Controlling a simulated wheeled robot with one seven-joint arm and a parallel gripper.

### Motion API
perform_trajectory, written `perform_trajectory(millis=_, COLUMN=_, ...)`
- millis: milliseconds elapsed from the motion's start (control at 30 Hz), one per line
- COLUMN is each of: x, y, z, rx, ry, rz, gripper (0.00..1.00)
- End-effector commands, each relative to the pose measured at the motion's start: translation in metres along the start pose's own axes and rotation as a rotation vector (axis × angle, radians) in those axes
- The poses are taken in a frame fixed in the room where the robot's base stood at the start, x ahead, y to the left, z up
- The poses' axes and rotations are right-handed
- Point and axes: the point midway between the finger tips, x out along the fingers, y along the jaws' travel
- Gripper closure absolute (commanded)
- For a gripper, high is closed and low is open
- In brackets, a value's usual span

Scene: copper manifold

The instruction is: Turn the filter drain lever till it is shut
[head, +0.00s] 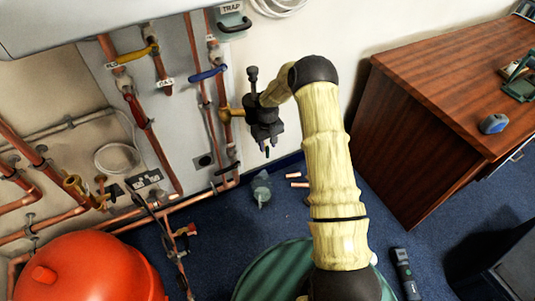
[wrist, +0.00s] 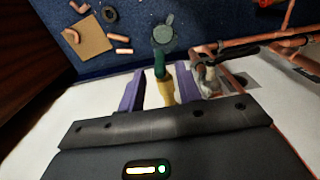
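In the wrist view a lever with a green grip (wrist: 159,64) and a brass-coloured part (wrist: 166,92) lies between my two purple fingers. It is probably the filter drain lever, but I can read no label on it. My gripper (wrist: 160,86) is open around it. A gap shows on the left finger's side; the right finger is close to the lever, and I cannot tell if it touches. In the head view my gripper (head: 268,150) is beside the copper pipes, near a brass fitting (head: 233,113). The lever is hidden there behind my gripper.
A yellow lever (head: 133,55) and a blue lever (head: 207,74) sit on nearby pipes. A red vessel (head: 90,270) stands lower left. A wooden desk (head: 445,90) stands right. Pipe pieces (head: 297,179) and a grey-green object (head: 261,188) lie on the blue floor.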

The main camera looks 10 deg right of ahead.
Motion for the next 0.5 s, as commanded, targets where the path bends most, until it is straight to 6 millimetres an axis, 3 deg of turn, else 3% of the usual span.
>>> perform_trajectory(millis=33, x=0.013, y=0.0, z=0.001, rx=0.0, ry=-0.002, rz=-0.001, gripper=0.66)
perform_trajectory(millis=233, x=0.043, y=0.0, z=0.0, rx=0.0, ry=-0.001, rz=0.0, gripper=0.66)
perform_trajectory(millis=500, x=0.054, y=0.0, z=-0.001, rx=0.0, ry=0.002, rz=0.0, gripper=0.66)
